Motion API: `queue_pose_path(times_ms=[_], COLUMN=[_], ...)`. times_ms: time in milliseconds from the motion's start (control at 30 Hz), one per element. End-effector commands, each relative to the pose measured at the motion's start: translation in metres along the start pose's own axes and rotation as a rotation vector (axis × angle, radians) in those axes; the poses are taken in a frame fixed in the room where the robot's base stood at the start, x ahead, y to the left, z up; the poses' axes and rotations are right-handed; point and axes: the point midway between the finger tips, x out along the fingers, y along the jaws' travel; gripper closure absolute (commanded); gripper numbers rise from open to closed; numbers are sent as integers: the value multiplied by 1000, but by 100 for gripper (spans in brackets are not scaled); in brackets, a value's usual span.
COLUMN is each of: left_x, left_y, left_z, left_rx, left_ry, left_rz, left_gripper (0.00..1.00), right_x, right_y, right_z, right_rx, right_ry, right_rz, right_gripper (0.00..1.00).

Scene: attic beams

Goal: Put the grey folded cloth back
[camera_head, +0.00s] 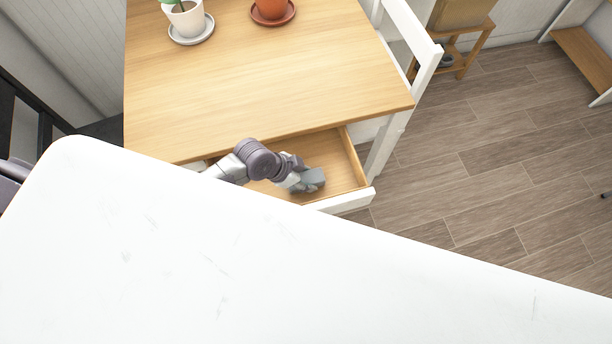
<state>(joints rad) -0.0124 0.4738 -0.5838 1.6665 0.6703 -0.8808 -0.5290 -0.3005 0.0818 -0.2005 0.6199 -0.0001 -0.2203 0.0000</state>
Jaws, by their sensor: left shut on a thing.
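My left gripper (299,184) is inside the outline of the open drawer (343,172) under the wooden table. It is shut on the grey folded cloth (314,178), a small blue-grey block shape at its tip. The cloth appears over the right part of the drawer. I cannot tell whether it touches the drawer floor. The drawer has a wooden inside and a white front. Its left part is hidden by my arm and a white surface in the foreground. My right gripper is not in view.
The wooden tabletop (250,85) stands above and behind the drawer, with a white plant pot (187,20) and a terracotta pot (271,8) at its back. A white chair (412,40) stands at its right. The floor (490,170) at right is mostly clear.

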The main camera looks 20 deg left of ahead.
Motion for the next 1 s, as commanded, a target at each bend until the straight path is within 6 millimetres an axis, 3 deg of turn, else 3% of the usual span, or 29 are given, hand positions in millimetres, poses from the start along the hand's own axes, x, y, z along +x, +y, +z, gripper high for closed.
queue_pose_path(times_ms=[200, 233, 367, 767, 1000], left_x=[2, 3, 2, -3, -46], left_y=[0, 0, 0, 0, -1], left_z=[2, 2, 1, 0, 0], left_rx=[0, 0, 0, 1, 4], left_ry=[0, 0, 0, 0, -1], left_rz=[0, 0, 0, -1, -3], left_gripper=[87, 53, 31, 29, 29], right_x=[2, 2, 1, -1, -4], right_y=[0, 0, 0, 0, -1], right_z=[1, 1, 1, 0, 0], right_rx=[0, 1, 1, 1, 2], right_ry=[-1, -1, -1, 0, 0], right_rz=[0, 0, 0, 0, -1], right_gripper=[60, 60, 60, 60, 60])
